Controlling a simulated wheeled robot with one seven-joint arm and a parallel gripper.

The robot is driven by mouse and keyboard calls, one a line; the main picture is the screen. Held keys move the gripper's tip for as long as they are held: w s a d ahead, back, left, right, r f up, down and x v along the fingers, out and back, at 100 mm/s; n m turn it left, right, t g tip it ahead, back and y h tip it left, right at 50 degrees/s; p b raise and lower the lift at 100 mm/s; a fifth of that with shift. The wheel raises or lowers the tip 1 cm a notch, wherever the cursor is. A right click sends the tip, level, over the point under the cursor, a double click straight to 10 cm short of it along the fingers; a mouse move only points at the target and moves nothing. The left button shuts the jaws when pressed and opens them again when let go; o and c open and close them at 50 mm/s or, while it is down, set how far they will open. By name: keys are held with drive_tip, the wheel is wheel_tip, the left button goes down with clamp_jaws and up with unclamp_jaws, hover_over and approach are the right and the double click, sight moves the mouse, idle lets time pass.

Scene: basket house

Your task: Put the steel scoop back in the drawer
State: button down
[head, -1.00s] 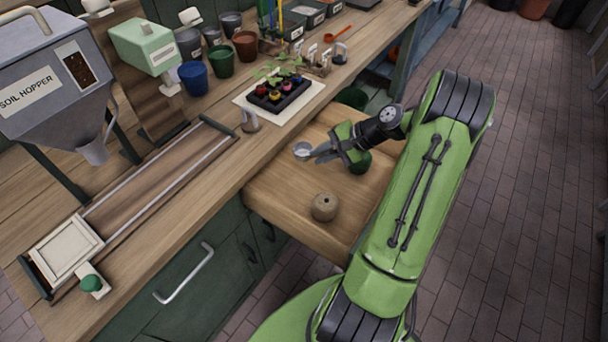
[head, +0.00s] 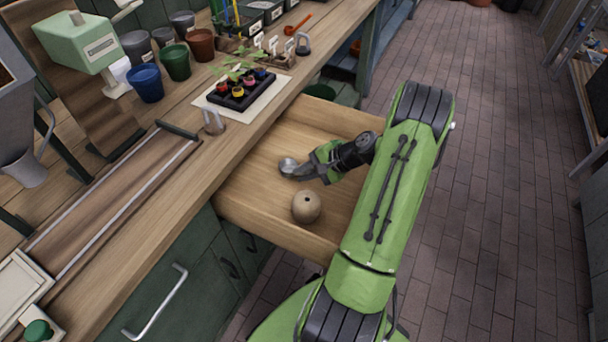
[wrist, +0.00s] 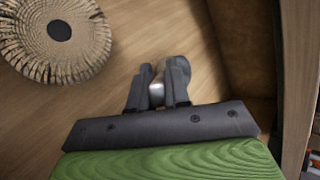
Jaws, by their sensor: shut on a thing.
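The steel scoop (head: 288,166) is in my gripper (head: 305,172), its bowl pointing left, low inside the open wooden drawer (head: 262,228). In the wrist view my gripper (wrist: 158,92) has its two dark fingers closed around a small bright metal part of the scoop (wrist: 156,94). The rest of the scoop is mostly hidden there. I cannot tell whether the scoop touches the drawer floor.
A ball of twine (head: 306,207) sits in the drawer in front of my gripper; it also shows large in the wrist view (wrist: 85,30). The bench top (head: 150,235) with a seedling tray (head: 240,95) borders the drawer's left side. Drawer floor around the scoop is clear.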

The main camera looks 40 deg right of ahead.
drive_tip(key=shift+r, duration=0.1)
drive_tip(key=c, duration=1.1)
unclamp_jaws()
